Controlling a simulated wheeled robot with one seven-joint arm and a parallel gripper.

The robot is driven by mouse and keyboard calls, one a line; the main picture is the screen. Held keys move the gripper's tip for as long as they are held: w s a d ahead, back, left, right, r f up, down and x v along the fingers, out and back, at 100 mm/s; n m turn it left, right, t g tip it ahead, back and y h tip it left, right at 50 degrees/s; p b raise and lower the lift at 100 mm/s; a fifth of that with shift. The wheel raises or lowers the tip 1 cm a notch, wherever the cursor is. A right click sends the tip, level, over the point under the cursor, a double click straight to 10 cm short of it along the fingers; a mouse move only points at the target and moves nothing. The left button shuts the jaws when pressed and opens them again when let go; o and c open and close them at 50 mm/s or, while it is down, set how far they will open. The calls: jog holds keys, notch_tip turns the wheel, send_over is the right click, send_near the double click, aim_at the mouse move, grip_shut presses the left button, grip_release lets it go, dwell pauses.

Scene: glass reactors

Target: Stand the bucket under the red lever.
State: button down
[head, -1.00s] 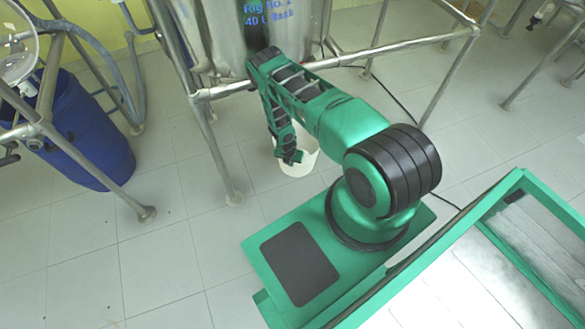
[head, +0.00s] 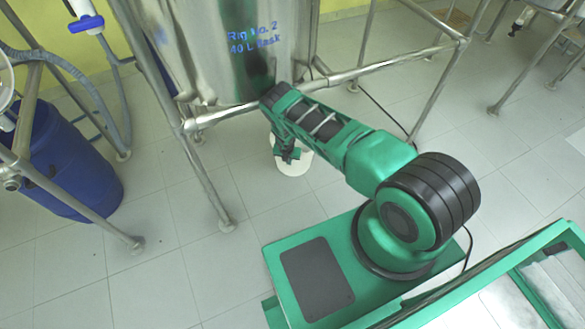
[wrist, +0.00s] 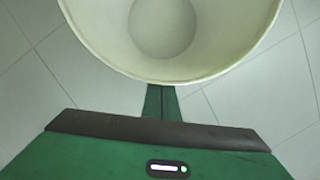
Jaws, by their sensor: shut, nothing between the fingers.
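The bucket (head: 298,168) is white and stands upright on the tiled floor, partly hidden behind my arm in the head view. In the wrist view its wide open rim and pale, empty-looking inside (wrist: 245,35) fill the top. My gripper (head: 291,156) points down beside the bucket in the head view. In the wrist view its fingers (wrist: 162,100) are together with nothing between them, and their tips pass out of sight below the bucket's near rim. I cannot tell whether they touch its wall. No red lever shows in either view.
A steel vessel marked "Rig No. 2 40 L flask" (head: 225,45) stands in a tubular frame (head: 340,78) just behind the bucket. A blue barrel (head: 70,160) stands at left, below a blue-handled valve (head: 86,24). Floor between barrel and bucket is clear, apart from frame legs.

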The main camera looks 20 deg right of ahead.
jog(key=shift+w+d, duration=0.45)
jog(key=shift+w, duration=0.05)
